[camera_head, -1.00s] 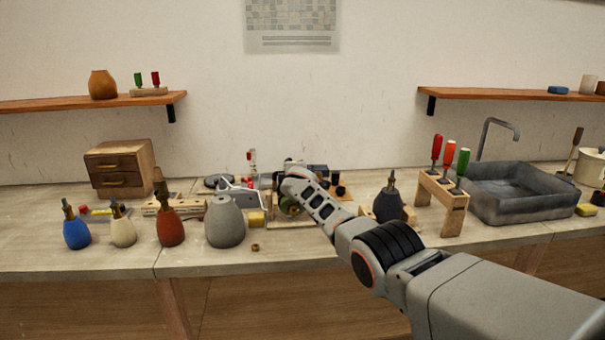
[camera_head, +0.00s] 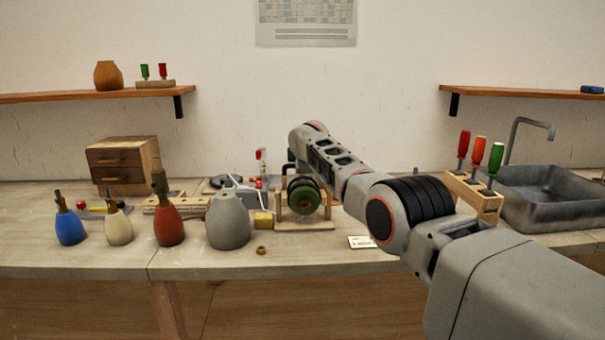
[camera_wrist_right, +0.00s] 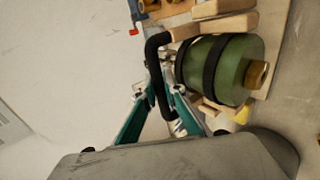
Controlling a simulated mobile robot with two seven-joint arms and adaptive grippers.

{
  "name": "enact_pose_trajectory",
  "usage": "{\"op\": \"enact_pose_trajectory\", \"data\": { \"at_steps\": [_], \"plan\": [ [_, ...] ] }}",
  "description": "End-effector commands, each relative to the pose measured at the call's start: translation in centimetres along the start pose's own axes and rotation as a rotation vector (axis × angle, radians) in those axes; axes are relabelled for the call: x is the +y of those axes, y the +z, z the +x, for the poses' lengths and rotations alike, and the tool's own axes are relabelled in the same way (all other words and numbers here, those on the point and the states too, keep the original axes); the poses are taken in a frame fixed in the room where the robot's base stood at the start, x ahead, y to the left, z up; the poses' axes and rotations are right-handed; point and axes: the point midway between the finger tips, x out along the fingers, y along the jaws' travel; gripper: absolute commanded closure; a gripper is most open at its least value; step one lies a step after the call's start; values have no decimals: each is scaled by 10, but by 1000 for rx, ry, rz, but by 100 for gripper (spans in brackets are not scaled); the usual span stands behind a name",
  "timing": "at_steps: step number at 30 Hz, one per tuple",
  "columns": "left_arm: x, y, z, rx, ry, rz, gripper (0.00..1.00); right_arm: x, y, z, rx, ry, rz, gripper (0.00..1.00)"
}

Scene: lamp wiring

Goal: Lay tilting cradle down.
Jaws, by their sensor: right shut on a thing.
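The tilting cradle is a wooden frame on a flat base (camera_head: 318,226), standing upright near the middle of the bench. It bears a green lamp body (camera_head: 304,201) held by black straps; this also shows in the right wrist view (camera_wrist_right: 230,67), with a brass-coloured end. A black curved handle (camera_wrist_right: 153,62) joins the cradle's wooden arm (camera_wrist_right: 222,25). My right gripper (camera_wrist_right: 163,95) has its teal fingers on either side of the handle and is shut on it. In the head view my right arm's forward part hides the fingers. My left gripper is not in view.
A grey vase-shaped body (camera_head: 227,222), a yellow block (camera_head: 263,220) and a small brass nut (camera_head: 261,250) are left of the cradle. A white card (camera_head: 360,242) lies to its right. A screwdriver rack (camera_head: 475,195) and sink (camera_head: 550,195) stand farther right.

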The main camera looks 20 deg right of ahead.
Motion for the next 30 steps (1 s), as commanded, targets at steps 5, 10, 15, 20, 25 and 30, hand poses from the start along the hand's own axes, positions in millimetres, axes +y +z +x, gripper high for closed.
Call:
{"op": "enact_pose_trajectory", "data": {
  "at_steps": [5,10,15,20,25,30],
  "plan": [
    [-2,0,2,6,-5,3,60,6,2,-4,1,-6,0,100],
    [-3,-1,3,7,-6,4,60,8,1,-5,2,-9,-1,100],
    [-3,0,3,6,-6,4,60,8,1,-5,2,-8,-1,100],
    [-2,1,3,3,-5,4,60,8,1,-5,3,-8,-1,80],
    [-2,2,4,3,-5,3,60,5,0,-4,3,-14,-1,73],
    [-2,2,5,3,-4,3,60,2,0,-3,4,-17,-2,73]
  ]
}}
